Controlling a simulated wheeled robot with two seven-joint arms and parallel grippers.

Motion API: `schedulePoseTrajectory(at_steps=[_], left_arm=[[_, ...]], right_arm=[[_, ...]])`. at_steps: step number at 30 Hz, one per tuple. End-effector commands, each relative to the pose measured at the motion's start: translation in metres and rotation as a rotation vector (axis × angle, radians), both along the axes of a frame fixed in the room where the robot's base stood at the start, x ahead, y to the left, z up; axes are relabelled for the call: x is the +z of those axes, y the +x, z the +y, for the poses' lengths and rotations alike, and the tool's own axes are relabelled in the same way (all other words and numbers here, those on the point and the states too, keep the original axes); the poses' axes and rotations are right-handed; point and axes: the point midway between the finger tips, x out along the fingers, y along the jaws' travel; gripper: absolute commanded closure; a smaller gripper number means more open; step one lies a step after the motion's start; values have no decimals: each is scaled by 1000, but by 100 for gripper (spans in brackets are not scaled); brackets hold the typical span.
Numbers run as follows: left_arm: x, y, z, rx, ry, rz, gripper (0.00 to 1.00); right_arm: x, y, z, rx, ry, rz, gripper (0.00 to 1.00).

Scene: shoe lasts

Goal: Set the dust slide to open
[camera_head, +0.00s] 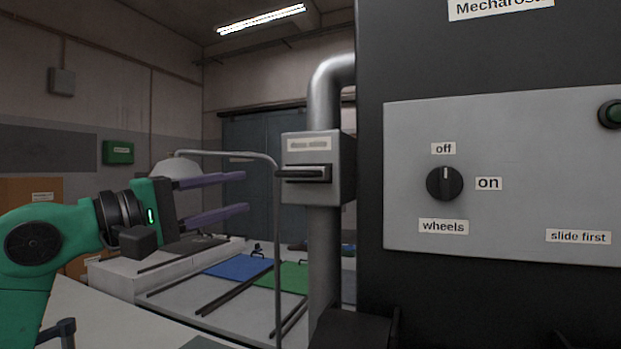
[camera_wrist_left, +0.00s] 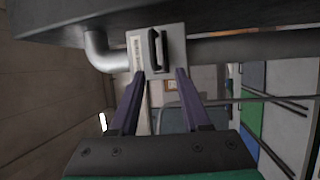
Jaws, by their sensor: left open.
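The dust slide (camera_head: 305,173) is a grey box on the vertical metal pipe, with a label on its upper front and a dark bar handle across a slot. In the left wrist view the slide (camera_wrist_left: 171,50) shows ahead, its handle (camera_wrist_left: 152,48) appearing upright in that turned picture. My left gripper (camera_head: 245,194) comes in from the left with purple fingers spread apart and nothing between them. It is to the left of the slide and apart from it. In the left wrist view the open fingers (camera_wrist_left: 160,75) point toward the box. My right gripper is not seen.
A bent metal rail (camera_head: 276,230) rises between gripper and pipe. Blue (camera_head: 238,267) and green (camera_head: 284,277) mats lie below.

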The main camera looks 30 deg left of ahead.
Motion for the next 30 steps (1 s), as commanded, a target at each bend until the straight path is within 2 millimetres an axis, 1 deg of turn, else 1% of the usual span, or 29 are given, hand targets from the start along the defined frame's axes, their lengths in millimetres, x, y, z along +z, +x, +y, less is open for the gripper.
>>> schedulePoseTrajectory(at_steps=[1, 2, 5, 6, 9, 12, 14, 15, 18, 20, 23, 27, 28, 29, 30], left_arm=[[6, 6, -2, -1, 0, 1, 53], [8, 10, -4, -2, -1, 0, 53], [15, 32, -12, -5, -2, 2, 53], [18, 42, -16, -6, -3, 1, 53], [23, 68, -25, -7, -7, 2, 53], [26, 93, -34, -7, -8, 1, 53], [27, 106, -39, -7, -6, 0, 53], [26, 113, -41, -6, -7, 2, 53], [25, 126, -46, -5, -5, -1, 53], [23, 129, -47, -5, -4, -1, 53], [21, 131, -48, -4, -2, 0, 53], [20, 131, -48, -4, -2, 0, 53], [20, 131, -48, -4, -2, 0, 60], [20, 131, -48, -4, -2, 0, 72], [20, 131, -48, -4, -2, 0, 87]], right_arm=[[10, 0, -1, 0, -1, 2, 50], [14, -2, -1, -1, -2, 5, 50], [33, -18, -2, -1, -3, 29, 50], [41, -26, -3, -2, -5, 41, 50], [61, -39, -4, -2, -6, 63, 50], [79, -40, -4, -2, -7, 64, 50], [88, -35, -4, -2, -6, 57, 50], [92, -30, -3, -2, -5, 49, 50], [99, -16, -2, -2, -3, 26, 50], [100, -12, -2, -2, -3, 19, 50], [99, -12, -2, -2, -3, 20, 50], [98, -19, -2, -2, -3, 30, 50], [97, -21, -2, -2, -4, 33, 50], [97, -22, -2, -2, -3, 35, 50], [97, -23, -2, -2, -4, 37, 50]])
